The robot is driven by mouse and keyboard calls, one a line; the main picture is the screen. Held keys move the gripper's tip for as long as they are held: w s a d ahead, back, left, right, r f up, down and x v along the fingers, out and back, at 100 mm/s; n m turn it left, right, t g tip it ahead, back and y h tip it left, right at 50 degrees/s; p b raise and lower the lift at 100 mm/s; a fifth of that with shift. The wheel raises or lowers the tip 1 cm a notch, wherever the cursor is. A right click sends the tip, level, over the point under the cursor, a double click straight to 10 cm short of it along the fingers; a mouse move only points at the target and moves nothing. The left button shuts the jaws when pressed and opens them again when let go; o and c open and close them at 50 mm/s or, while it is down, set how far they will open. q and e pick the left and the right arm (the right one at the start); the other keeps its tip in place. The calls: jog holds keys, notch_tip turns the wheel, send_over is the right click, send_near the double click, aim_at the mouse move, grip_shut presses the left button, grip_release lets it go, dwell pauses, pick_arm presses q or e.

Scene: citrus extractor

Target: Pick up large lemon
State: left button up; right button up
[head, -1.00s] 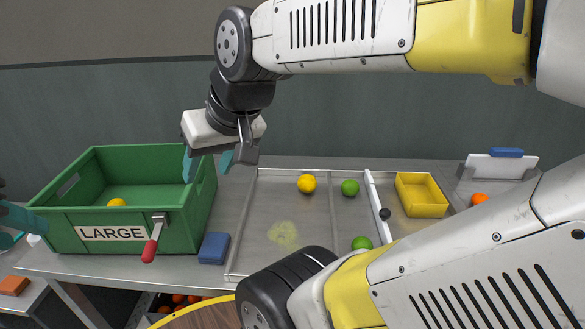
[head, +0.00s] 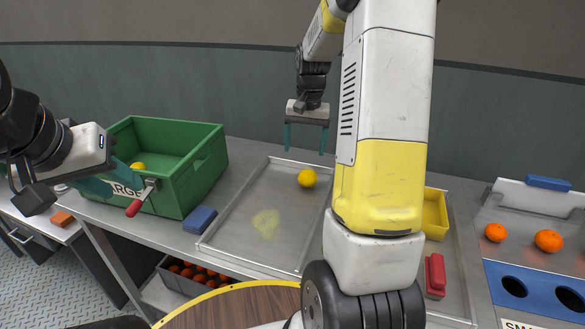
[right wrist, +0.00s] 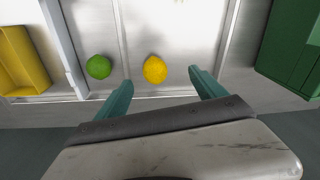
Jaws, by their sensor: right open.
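A large yellow lemon (head: 307,178) lies on the metal tray (head: 238,215) in the middle of the table. My right gripper (head: 305,145) is open and empty, with its fingers pointing down, above and behind the lemon. In the right wrist view the lemon (right wrist: 155,69) lies just beyond the fingertips, between their lines, and nothing touches it. My left gripper (head: 112,180) is by the front of the green crate (head: 205,165); its jaw gap is unclear. Another yellow fruit (head: 138,167) is inside that crate, which has a partly hidden label.
A green lime (right wrist: 99,67) lies near the lemon, across a low divider. A yellow bin (head: 435,215) stands to the right, partly behind my right arm. A blue block (head: 200,220) lies between crate and tray. Oranges (head: 549,240) are at far right.

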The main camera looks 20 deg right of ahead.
jog(key=m+g, duration=0.1)
send_over(308, 171)
jog(key=f, duration=0.6)
jog(key=shift+s+d+f, duration=0.15)
jog(key=shift+d+f, duration=0.05)
jog(key=shift+f, duration=0.1)
jog(key=f, duration=0.7)
jog(key=shift+w+a+f, duration=0.15)
jog(key=shift+w+f, duration=0.1)
jog(key=shift+f, duration=0.15)
jog(key=shift+c, duration=0.4)
jog(key=c, duration=1.4)
jog(key=shift+c, duration=0.4)
jog(key=shift+r, duration=0.2)
